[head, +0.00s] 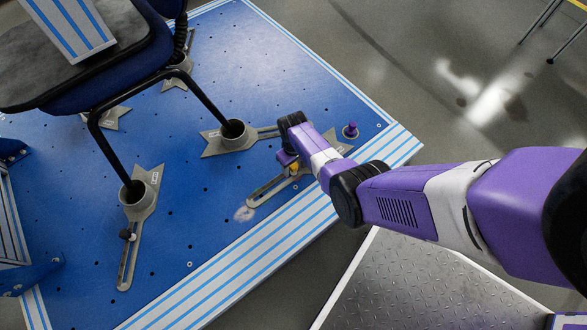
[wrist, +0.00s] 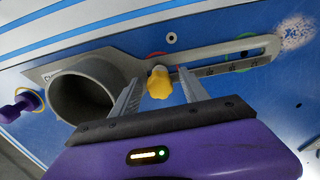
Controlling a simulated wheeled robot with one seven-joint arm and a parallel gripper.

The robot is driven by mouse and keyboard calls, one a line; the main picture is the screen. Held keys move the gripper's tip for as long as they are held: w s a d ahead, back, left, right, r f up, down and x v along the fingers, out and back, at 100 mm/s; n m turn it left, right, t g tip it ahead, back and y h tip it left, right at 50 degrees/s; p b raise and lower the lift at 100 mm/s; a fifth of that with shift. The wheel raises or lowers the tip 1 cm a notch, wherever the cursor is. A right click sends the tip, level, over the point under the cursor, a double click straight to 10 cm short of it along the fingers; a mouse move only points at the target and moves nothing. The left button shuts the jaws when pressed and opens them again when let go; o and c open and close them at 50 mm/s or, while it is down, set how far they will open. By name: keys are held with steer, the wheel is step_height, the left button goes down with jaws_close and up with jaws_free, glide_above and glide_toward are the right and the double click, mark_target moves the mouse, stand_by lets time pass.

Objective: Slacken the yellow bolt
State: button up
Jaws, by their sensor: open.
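The yellow bolt (wrist: 159,83) has a lobed knob head and sits at the slotted grey bracket (wrist: 225,62), beside the bracket's round cup (wrist: 82,92). My gripper (wrist: 158,77) is open, with one finger on each side of the yellow head. I cannot tell whether either finger touches it. In the head view a bit of the yellow bolt (head: 294,169) shows beside my gripper (head: 289,163), over the bracket (head: 268,188) near the platform's striped edge. My arm hides part of the bracket there.
A purple knob (head: 350,131) stands on the blue platform (head: 200,235) just right of my gripper. A chair (head: 75,85) stands on the left, its front legs in the cups of other brackets (head: 138,195). A ridged metal plate (head: 400,290) lies in front.

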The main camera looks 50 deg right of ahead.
stand_by(0.3)
steer(key=m, duration=0.4)
stand_by(0.3)
steer(key=m, duration=0.4)
steer(key=c, duration=0.7)
steer(key=shift+n, duration=0.7)
steer(key=shift+c, duration=0.2)
